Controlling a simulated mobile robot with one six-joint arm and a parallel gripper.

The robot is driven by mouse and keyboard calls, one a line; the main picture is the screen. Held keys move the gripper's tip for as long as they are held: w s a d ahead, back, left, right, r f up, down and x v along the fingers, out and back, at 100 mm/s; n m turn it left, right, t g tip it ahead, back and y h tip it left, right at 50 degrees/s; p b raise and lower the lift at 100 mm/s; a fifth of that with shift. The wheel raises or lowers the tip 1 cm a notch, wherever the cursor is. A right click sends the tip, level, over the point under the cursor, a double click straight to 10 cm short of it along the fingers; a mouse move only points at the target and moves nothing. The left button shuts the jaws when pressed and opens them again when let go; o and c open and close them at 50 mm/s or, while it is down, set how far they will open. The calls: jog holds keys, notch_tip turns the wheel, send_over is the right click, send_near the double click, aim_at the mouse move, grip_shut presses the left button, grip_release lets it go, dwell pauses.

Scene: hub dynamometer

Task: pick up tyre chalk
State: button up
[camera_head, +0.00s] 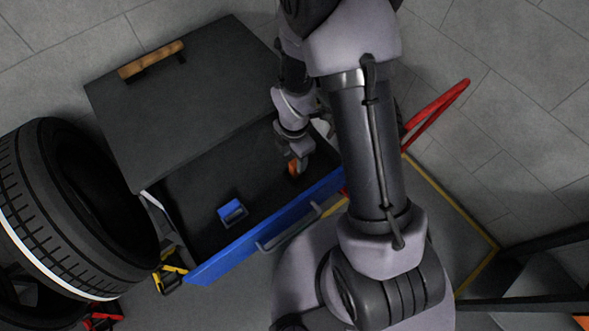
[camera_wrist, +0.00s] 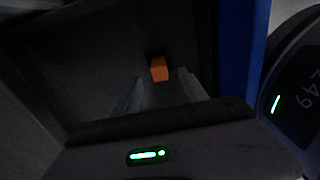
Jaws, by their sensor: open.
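A small orange piece (camera_head: 293,168), probably the tyre chalk, is inside the open drawer (camera_head: 262,222) near its right end. My gripper (camera_head: 299,160) reaches down into the drawer right at it. In the wrist view the orange piece (camera_wrist: 159,69) shows at the far end of my grey fingers (camera_wrist: 163,88). The jaws are open and not closed on it. Whether a finger touches it cannot be told; part of it is hidden by the gripper.
A small blue item (camera_head: 232,211) lies in the drawer, left of my gripper. The dark cabinet top (camera_head: 190,100) carries a wooden-handled item (camera_head: 151,59). The blue drawer front (camera_head: 225,258) is close by. A tyre (camera_head: 75,215) stands left; a red bar (camera_head: 436,112) is right.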

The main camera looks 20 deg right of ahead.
aim_at(295, 163)
notch_tip(295, 163, down, 5)
jog(key=shift+d+f+b, duration=0.1)
jog(key=shift+b, duration=1.1)
jog(key=shift+c, duration=0.6)
grip_shut()
jog(key=shift+r, duration=0.2)
notch_tip(295, 163, up, 10)
jog(key=p, duration=0.4)
